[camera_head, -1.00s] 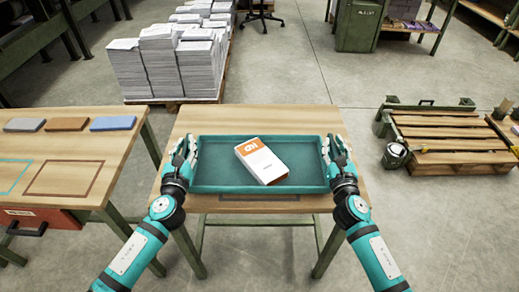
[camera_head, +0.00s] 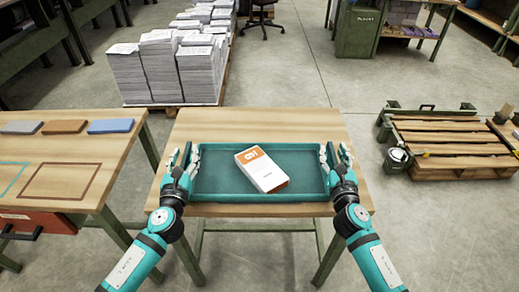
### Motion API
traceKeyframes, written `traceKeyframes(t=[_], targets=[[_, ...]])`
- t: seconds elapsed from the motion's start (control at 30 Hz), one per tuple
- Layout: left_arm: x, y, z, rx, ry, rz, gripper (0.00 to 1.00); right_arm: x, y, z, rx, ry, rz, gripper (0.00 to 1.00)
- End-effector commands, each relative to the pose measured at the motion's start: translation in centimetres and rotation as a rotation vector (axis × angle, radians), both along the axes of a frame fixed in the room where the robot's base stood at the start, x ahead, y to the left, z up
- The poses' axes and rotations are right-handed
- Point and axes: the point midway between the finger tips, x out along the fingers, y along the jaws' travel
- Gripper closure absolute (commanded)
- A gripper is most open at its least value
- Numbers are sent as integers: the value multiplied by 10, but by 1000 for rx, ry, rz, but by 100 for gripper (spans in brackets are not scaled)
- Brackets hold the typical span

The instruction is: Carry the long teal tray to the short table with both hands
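The long teal tray (camera_head: 215,183) lies level on the short wooden table (camera_head: 262,123), towards its front edge, and appears to rest on the top. A white and orange box (camera_head: 264,172) lies tilted across the middle of the tray. My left gripper (camera_head: 184,152) is at the tray's left end, its fingers spread to either side of the end wall. My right gripper (camera_head: 334,152) is at the right end, its fingers also spread. Whether any finger still touches the tray is hard to tell.
A workbench (camera_head: 118,150) with several coloured blocks stands close on the left. Paper stacks (camera_head: 182,68) on a pallet are behind. A wooden pallet (camera_head: 450,146) lies on the floor at right. The table's back strip is bare.

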Motion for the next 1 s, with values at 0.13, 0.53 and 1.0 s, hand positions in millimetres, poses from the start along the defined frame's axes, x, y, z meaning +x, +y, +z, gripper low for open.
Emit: traceKeyframes(t=[0.13, 0.53, 1.0], targets=[[-29, 0, -2, 1, 4, -2, 61, 0, 0, 0, 0, 0, 0, 61], [-102, 0, -1, 1, 3, -1, 61, 0, 0, 0, 0, 0, 0, 61], [-111, 0, -1, 1, 1, -1, 61, -57, 0, -2, -1, 5, 1, 61]])
